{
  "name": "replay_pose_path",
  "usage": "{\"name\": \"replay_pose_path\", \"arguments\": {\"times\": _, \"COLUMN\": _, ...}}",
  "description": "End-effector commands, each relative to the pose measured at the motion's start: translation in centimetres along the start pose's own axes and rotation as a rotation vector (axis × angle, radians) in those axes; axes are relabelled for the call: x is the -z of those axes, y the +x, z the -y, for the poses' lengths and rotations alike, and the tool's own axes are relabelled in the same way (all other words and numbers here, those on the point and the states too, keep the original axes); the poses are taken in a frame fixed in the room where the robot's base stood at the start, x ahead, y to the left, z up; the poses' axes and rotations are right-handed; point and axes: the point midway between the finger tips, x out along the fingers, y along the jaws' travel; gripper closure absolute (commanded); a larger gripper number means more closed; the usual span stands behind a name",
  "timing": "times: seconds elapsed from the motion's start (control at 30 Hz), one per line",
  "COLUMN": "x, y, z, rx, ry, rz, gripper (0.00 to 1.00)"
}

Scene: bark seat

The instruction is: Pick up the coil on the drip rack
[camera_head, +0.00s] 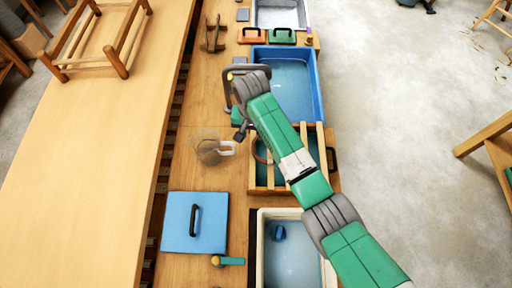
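The drip rack (297,185), with pale wooden slats over a dark green basin, stands on the bench right of the middle. A thin brown curved piece, seemingly the coil (257,154), shows at the rack's left side, between the slats. My arm crosses over the rack and hides much of it and part of the coil. The arm bends at the top, over the blue tub's left edge. A small dark end piece, seemingly my gripper (241,134), shows just up and left of the coil. Its fingers are too small to tell open from shut. I see no coil in it.
A see-through jug-like thing (207,149) with a pale handle stands left of the rack. A blue tub (316,85) of water is behind, and a cream tub (262,245) in front.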

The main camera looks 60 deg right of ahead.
Motion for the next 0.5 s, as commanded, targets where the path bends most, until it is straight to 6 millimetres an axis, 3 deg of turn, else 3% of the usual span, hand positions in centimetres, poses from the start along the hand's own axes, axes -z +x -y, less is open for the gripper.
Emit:
{"name": "replay_pose_path", "arguments": {"times": 0.17, "x": 0.0, "y": 2.2, "z": 0.0, "rx": 0.000, "ry": -0.002, "rz": 0.000, "gripper": 0.64}}
{"name": "replay_pose_path", "arguments": {"times": 0.27, "x": 0.0, "y": 2.5, "z": 0.1, "rx": 0.001, "ry": -0.003, "rz": -0.002, "gripper": 0.64}}
{"name": "replay_pose_path", "arguments": {"times": 0.5, "x": 0.1, "y": 6.6, "z": -0.1, "rx": 0.001, "ry": -0.004, "rz": -0.002, "gripper": 0.64}}
